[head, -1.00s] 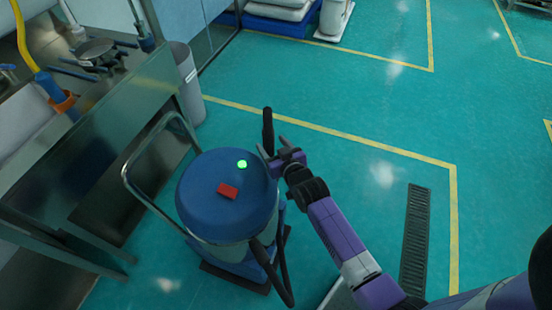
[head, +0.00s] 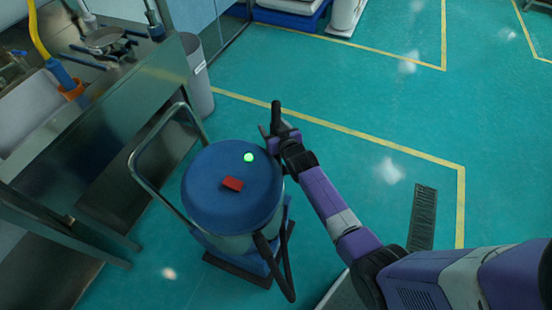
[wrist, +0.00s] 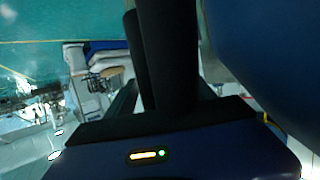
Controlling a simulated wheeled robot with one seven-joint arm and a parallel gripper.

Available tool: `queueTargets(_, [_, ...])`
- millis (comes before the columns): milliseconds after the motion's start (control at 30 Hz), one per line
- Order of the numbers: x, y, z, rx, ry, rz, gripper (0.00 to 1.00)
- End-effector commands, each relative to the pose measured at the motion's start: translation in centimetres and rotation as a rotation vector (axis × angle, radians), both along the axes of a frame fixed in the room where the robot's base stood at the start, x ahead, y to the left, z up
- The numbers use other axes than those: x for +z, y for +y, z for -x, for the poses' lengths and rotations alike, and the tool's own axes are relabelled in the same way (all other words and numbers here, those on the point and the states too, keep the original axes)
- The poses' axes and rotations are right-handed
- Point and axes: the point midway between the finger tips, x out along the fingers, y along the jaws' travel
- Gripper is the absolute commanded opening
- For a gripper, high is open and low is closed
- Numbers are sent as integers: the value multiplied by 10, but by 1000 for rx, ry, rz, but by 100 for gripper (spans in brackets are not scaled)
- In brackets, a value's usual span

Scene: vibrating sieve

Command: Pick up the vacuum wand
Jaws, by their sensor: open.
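The vacuum is a blue-topped drum (head: 232,188) with a red switch and a green light. The vacuum wand (head: 276,112) shows as a short, dark upright end beyond the drum's far right rim. Its lower part is hidden by my gripper and the drum. My gripper (head: 271,131) is open at the wand, with a finger beside it; I cannot tell whether they touch. In the wrist view, a dark upright bar (wrist: 168,55) fills the middle, and I cannot tell whether it is the wand or a finger. The blue drum (wrist: 275,45) is close on the right.
A metal bench (head: 110,115) with tools stands at the left, next to a grey bin (head: 199,85). The vacuum's bent handle (head: 145,180) and black hose (head: 284,268) stick out around the drum. Green floor to the right is clear, with a drain grate (head: 423,215).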

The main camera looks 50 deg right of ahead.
Motion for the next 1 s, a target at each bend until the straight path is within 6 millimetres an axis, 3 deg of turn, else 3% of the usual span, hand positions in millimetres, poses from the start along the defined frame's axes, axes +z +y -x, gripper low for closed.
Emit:
queueTargets(167, [0,0,0,0,0,0,62])
queueTargets(200, [0,0,0,0,0,0,59])
queueTargets(500, [0,0,0,0,0,0,0])
queueTargets(833, [4,0,-1,0,-4,2,0])
queueTargets(1000, [17,0,-1,-1,-4,3,0])
